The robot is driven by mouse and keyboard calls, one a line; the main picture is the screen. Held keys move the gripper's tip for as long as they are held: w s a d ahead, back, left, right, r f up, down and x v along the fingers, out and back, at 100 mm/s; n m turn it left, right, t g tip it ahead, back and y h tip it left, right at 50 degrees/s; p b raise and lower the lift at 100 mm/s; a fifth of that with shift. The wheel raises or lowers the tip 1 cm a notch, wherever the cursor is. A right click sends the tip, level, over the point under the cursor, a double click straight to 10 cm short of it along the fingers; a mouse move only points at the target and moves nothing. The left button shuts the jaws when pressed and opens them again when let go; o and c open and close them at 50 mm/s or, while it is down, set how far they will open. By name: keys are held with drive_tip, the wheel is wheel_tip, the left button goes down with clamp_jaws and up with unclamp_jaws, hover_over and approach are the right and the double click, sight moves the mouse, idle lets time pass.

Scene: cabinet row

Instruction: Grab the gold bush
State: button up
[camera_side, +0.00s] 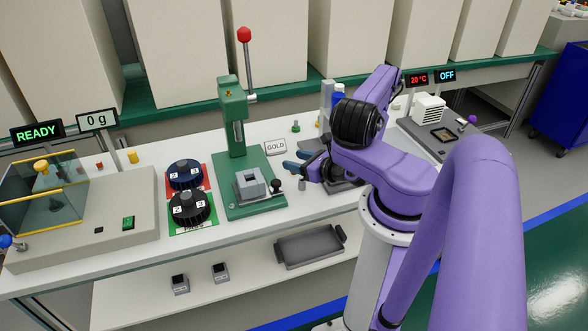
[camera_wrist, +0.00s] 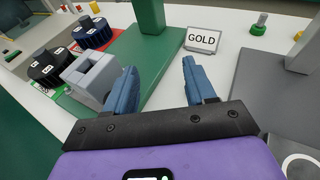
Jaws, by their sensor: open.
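A small yellow piece, possibly the gold bush, stands at the back of the white bench right of the GOLD sign (camera_side: 276,147). It shows in the wrist view (camera_wrist: 298,36), near the right edge, and is small and partly hidden in the side view (camera_side: 317,125). My gripper (camera_side: 297,160) is open and empty, with blue fingers. It is low over the bench, just right of the green press. In the wrist view the gap between my fingers (camera_wrist: 158,76) faces the green press base and sign, and the yellow piece is to the right, outside the gap.
The green lever press (camera_side: 238,138) with a grey block (camera_side: 250,186) is close on my left. A grey fixture (camera_wrist: 264,100) fills the right of the wrist view.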

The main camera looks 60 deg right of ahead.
drive_tip(key=s+f+m+g+h, duration=0.2)
drive_tip(key=s+f+m+h, duration=0.1)
drive_tip(key=shift+s+d+g, duration=0.2)
drive_tip(key=shift+d+g, duration=0.1)
drive_tip(key=shift+d, duration=0.1)
drive_tip(key=shift+s+f, duration=0.15)
drive_tip(key=shift+f, duration=0.05)
drive_tip(key=shift+d+f, duration=0.15)
drive_tip(key=shift+m, duration=0.3)
drive_tip(key=shift+x, duration=3.65)
drive_tip(key=shift+s, duration=0.1)
clamp_jaws()
